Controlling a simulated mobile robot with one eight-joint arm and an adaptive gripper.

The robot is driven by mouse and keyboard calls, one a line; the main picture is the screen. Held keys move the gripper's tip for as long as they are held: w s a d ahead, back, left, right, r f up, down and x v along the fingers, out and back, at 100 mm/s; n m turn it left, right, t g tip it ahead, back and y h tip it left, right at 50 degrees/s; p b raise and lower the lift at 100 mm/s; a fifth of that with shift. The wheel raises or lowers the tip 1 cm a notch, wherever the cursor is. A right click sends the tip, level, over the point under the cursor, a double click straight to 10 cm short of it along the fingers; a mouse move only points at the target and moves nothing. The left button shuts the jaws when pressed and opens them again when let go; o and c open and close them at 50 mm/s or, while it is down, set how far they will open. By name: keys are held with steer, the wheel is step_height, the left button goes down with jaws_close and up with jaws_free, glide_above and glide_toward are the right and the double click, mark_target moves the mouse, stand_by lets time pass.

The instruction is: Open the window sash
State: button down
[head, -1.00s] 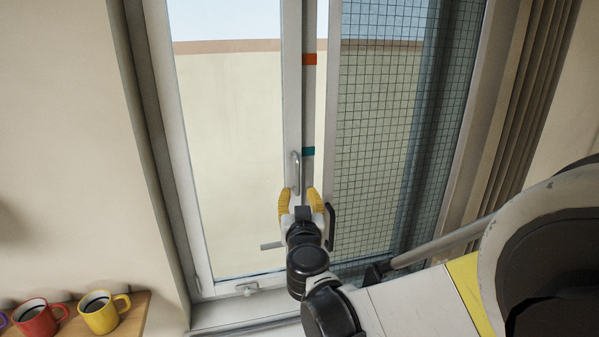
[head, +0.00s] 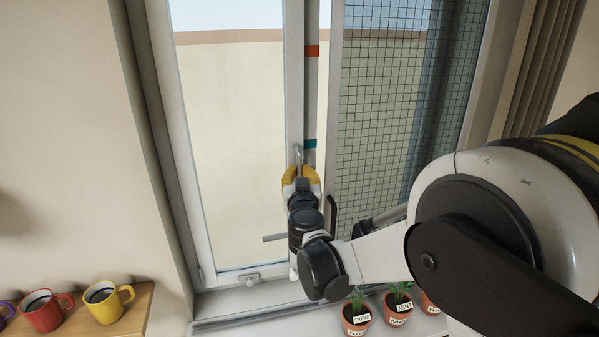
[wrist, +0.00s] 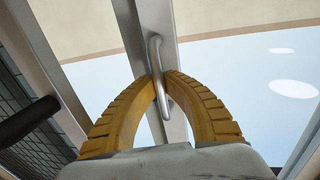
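The window sash (head: 296,60) is the tall white-framed glass pane on the left of the window. Its silver bar handle (head: 298,152) stands upright on the right-hand stile, and it also shows in the wrist view (wrist: 155,52). My gripper (head: 300,170) is at the handle's lower part. In the wrist view its yellow fingers (wrist: 161,77) curve in from both sides and their tips close around the bar. The fingers hide part of the handle in the head view.
A mesh screen (head: 385,110) with a black handle (head: 332,213) is right of the sash. Orange (head: 311,51) and teal (head: 310,143) marks sit on the strip between. Potted herbs (head: 356,318) stand on the sill; mugs (head: 108,301) stand on a shelf at left.

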steer(key=shift+t, duration=0.6)
steer(key=s+b, duration=0.2)
steer(key=s+d+f+b, duration=0.1)
steer(key=s, duration=0.1)
steer(key=shift+s+d, duration=0.1)
steer(key=c, duration=1.5)
jaws_free()
steer(key=shift+r, duration=0.1)
steer(key=shift+o, duration=0.2)
steer(key=s+f, duration=0.1)
steer(key=s, duration=1.1)
steer(key=shift+d, duration=0.45)
